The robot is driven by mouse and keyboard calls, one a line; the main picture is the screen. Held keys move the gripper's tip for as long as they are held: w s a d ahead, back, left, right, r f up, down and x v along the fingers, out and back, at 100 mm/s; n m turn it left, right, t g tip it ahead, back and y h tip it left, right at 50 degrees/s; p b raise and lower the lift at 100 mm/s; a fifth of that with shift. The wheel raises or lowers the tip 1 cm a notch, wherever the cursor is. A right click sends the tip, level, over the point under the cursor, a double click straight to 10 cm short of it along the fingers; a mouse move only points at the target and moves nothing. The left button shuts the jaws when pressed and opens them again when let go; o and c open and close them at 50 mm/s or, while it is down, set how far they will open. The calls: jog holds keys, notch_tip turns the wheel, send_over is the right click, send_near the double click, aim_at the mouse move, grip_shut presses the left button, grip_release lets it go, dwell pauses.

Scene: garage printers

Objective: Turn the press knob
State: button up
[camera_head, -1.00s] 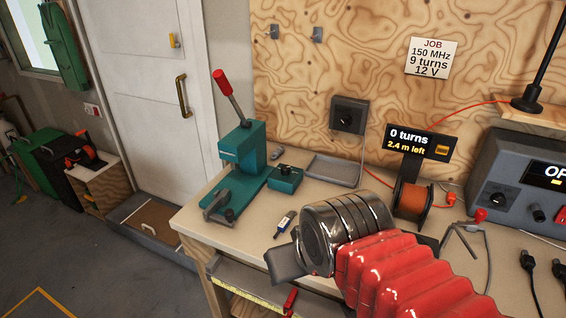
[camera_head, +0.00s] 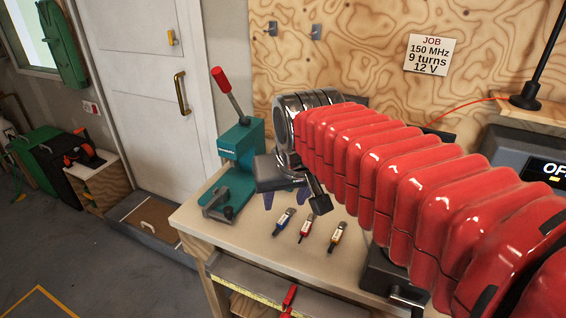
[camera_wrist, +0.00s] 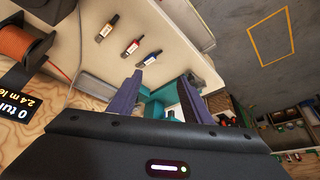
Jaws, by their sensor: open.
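The teal press (camera_head: 240,150) stands upright at the left of the bench, with a red-tipped lever (camera_head: 219,78) and a dark grey crank-like part (camera_head: 218,206) at its base. My gripper (camera_head: 283,202) is just right of the press, pointing down above the bench, open and empty. In the wrist view, its two purple fingers stand apart (camera_wrist: 157,92), with teal parts (camera_wrist: 165,93) behind and between them. The small teal box with a dark knob, seen earlier right of the press, is hidden behind my gripper in the head view. I cannot tell contact with the press.
Three small labelled tools or drives (camera_head: 306,226) lie on the bench (camera_head: 262,238) in front of my gripper. A copper wire spool (camera_wrist: 24,45) and a display (camera_wrist: 18,97) show in the wrist view. My red arm covers much of the bench's right side.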

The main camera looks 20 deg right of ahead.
jog(key=w+d+f+m, duration=0.1)
jog(key=w+d, duration=0.2)
jog(key=w, duration=0.6)
jog(key=w+d+f+m+h, duration=0.1)
jog(key=w+d, duration=0.2)
jog(key=w, duration=0.6)
jog(key=w+d+f+m+g, duration=0.1)
jog(key=w+d, duration=0.3)
jog(key=w, duration=0.6)
jog(key=shift+m, duration=0.4)
jog(key=shift+f, duration=0.15)
jog(key=x, duration=1.3)
jog(key=shift+d+f, duration=0.25)
jog(key=shift+d, duration=0.05)
jog(key=shift+c, duration=0.3)
jog(key=c, duration=1)
